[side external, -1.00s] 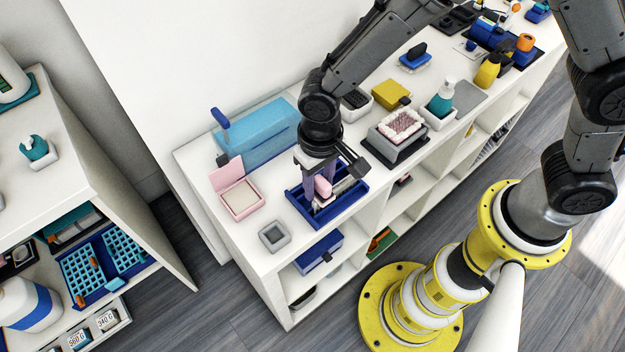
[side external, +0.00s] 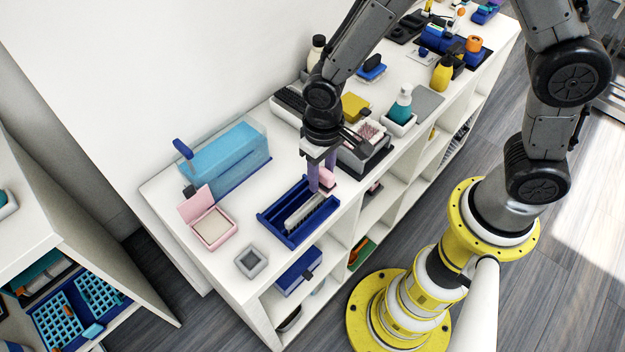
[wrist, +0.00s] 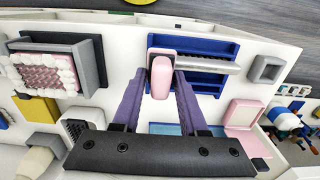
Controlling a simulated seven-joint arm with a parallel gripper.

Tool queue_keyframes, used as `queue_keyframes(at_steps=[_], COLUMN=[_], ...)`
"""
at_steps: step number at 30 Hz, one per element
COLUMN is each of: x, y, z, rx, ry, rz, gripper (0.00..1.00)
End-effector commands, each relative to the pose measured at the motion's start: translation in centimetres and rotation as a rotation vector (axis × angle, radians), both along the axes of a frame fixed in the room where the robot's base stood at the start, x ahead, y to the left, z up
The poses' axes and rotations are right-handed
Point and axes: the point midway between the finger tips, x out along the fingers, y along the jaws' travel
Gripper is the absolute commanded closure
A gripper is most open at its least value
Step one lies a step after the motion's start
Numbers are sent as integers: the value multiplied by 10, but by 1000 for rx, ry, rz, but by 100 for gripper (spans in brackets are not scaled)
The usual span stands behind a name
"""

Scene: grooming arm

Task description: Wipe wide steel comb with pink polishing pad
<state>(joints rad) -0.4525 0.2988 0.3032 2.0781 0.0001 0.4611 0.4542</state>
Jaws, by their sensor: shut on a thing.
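The wide steel comb (side external: 303,211) lies in a blue tray (side external: 268,228), its pale spine and dark teeth showing. In the wrist view the comb (wrist: 210,66) reaches right from behind the pad. My gripper (side external: 323,186) has purple fingers and is shut on the pink polishing pad (side external: 327,179). The pad (wrist: 162,77) sits between the fingertips in the wrist view, over the comb's left end there. In the side view it is at the comb's far right end. I cannot tell whether pad and comb touch.
An open pink box (side external: 212,229) and a small grey dish (side external: 251,262) stand left of the tray. A translucent blue case (side external: 225,162) stands behind. A grey holder with a pink-and-white brush-like item (side external: 368,134) is close to the right of my gripper.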

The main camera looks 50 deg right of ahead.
Motion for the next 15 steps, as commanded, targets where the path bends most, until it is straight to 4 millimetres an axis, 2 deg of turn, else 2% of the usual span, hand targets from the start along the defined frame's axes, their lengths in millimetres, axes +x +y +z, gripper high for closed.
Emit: queue_keyframes(at_steps=[2, 15], x=[-1, 0], y=[-5, 39], z=[-1, -1], rx=[-2, 0], ry=[4, 1], rz=[-1, 3], gripper=[100, 100])
